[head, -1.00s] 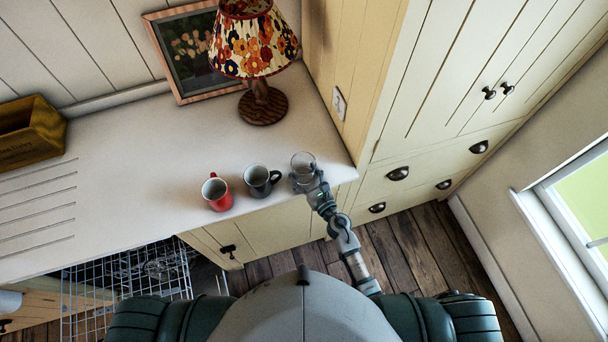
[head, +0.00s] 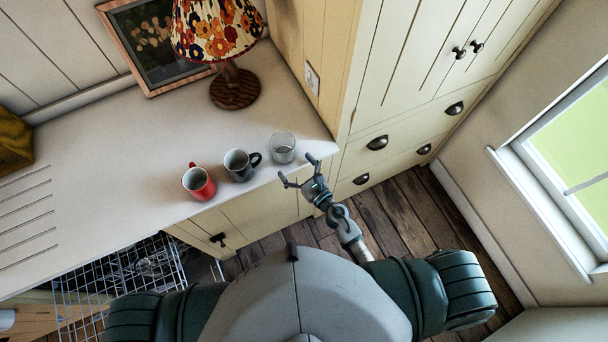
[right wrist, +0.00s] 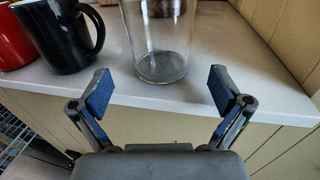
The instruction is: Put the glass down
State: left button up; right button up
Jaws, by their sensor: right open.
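The clear glass (head: 282,148) stands upright on the white counter near its front right corner. It also shows in the right wrist view (right wrist: 160,50), its base resting on the counter and its top cut off by the frame. My right gripper (head: 299,172) is open and empty, just off the counter's front edge, apart from the glass. In the right wrist view its two blue-padded fingers (right wrist: 158,92) are spread wide, with the glass beyond them. My left gripper is not in view.
A dark mug (head: 238,168) stands left of the glass, and a red mug (head: 199,184) left of that. A lamp (head: 233,90) and a framed picture (head: 155,45) are behind. A tall cupboard (head: 345,70) bounds the counter's right end. A wire dish rack (head: 140,278) sits below.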

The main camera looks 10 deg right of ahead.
jog(key=b+v, duration=0.2)
jog(key=v, duration=0.4)
jog(key=s+d+f+m+g+h, duration=0.2)
jog(key=d+f+m+h, duration=0.15)
jog(key=f+m, duration=0.65)
jog(key=s+d+f+m+g+h, duration=0.15)
jog(key=d+f+m, duration=0.3)
jog(key=f, duration=0.95)
jog(key=s+d+f+m+g+h, duration=0.1)
jog(key=s+d+f+m+g, duration=0.15)
jog(key=s+f+m, duration=0.35)
jog(key=s+d+f+m+g+h, duration=0.25)
jog(key=f+m, duration=0.25)
jog(key=f, duration=0.3)
jog(key=s+d+f+m+g, duration=0.1)
jog(key=s+f+m, duration=0.3)
jog(key=s, duration=0.4)
jog(key=s+d+f+m+g, duration=0.2)
jog(key=s+f+m+g, duration=0.1)
jog(key=s, duration=0.5)
jog(key=s+d+f+m+g, duration=0.2)
jog(key=s+f+m, duration=0.2)
jog(key=s+m, duration=0.3)
jog(key=shift+s+f+p, duration=0.3)
jog(key=shift+s+f, duration=0.1)
jog(key=shift+h, duration=0.25)
